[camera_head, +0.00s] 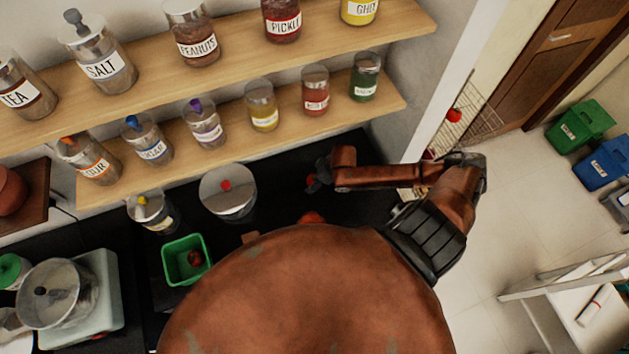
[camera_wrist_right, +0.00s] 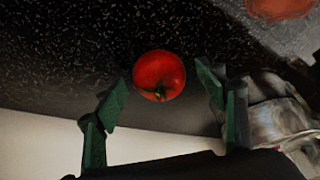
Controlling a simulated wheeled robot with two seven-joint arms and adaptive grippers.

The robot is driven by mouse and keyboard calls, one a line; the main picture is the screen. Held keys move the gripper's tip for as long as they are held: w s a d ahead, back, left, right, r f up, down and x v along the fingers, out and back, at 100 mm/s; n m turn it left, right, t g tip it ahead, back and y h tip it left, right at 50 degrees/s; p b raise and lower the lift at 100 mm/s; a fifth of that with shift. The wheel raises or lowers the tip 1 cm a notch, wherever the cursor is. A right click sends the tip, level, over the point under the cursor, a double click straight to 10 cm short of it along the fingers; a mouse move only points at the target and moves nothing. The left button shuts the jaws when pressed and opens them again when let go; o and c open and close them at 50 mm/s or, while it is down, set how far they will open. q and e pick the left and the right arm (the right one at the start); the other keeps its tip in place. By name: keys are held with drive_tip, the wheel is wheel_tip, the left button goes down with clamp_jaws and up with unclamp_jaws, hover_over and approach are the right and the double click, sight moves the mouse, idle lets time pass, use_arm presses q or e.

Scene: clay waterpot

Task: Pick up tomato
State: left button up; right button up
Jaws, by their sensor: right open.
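A red tomato (camera_wrist_right: 157,72) with a green stem shows in the right wrist view against the dark speckled counter. My right gripper (camera_wrist_right: 162,84) is open, with its green fingers on either side of the tomato in the picture; I see no finger touching it, and the remaining gap is hard to judge. In the head view my right gripper (camera_head: 314,181) reaches left over the dark counter, with its fingertips small and dark. A small orange-red patch lies below it, mostly hidden by my body; I cannot tell whether it is the tomato. My left gripper is not in view.
A steel pot (camera_head: 228,197) with a red knob and a green basket (camera_head: 171,272) holding something reddish stand left of my gripper. Shelves with labelled jars (camera_head: 262,107) run behind. A wire rack (camera_head: 478,122) is beyond the wall edge. My body hides the near counter.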

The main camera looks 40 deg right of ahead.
drive_tip(key=shift+c, duration=0.6)
drive_tip(key=c, duration=1.2)
drive_tip(key=shift+r, duration=0.1)
drive_tip(key=shift+r, duration=0.55)
drive_tip(key=shift+s+d+r, duration=1.45)
drive_tip(key=shift+s+r, duration=0.4)
drive_tip(key=shift+r, duration=0.1)
drive_tip(key=shift+s+d+r, duration=1.45)
drive_tip(key=shift+s+r, duration=0.35)
drive_tip(key=shift+r, duration=0.2)
drive_tip(key=shift+s+d+r, duration=1.45)
drive_tip(key=shift+s+r, duration=0.4)
drive_tip(key=shift+r, duration=0.1)
